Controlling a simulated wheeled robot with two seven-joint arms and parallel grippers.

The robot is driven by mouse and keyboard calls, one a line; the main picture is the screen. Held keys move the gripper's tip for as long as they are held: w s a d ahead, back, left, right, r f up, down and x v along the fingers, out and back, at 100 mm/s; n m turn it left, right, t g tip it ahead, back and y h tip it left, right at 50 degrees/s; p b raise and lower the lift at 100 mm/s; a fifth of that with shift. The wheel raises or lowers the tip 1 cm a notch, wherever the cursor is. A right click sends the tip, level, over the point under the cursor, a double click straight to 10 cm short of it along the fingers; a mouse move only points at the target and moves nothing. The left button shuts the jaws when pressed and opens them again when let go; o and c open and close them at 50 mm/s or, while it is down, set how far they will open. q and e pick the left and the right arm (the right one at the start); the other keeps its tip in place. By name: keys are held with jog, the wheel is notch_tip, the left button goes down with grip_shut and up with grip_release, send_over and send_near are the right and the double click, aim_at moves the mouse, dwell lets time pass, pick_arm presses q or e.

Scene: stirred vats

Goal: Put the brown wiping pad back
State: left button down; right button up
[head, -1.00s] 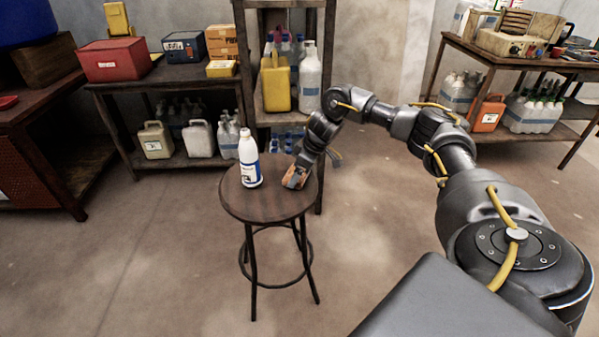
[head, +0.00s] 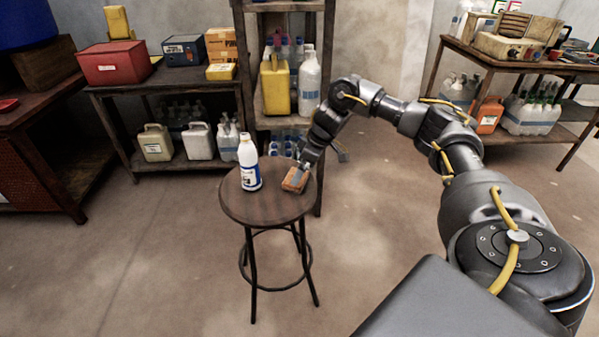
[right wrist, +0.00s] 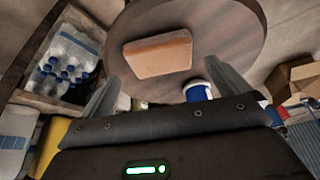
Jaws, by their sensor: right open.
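The brown wiping pad (head: 294,180) lies on the right part of the round stool top (head: 262,208). It also shows in the right wrist view (right wrist: 158,54), lying flat on the stool. My right gripper (head: 304,164) is just above and behind the pad in the head view. In the right wrist view its two fingers (right wrist: 168,88) are spread wide with nothing between them, and the pad is beyond the fingertips, apart from them. My left gripper is not in view.
A white bottle with a blue label (head: 249,163) stands on the stool left of the pad. A shelf (head: 318,130) with a yellow jug (head: 275,86) and bottles stands behind. The floor around the stool is clear.

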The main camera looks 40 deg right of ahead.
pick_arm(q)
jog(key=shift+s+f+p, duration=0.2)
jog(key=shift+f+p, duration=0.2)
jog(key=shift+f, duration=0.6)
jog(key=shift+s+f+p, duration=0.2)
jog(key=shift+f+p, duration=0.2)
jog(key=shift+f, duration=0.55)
pick_arm(e)
jog(key=v, duration=0.8)
jog(key=shift+r, duration=0.2)
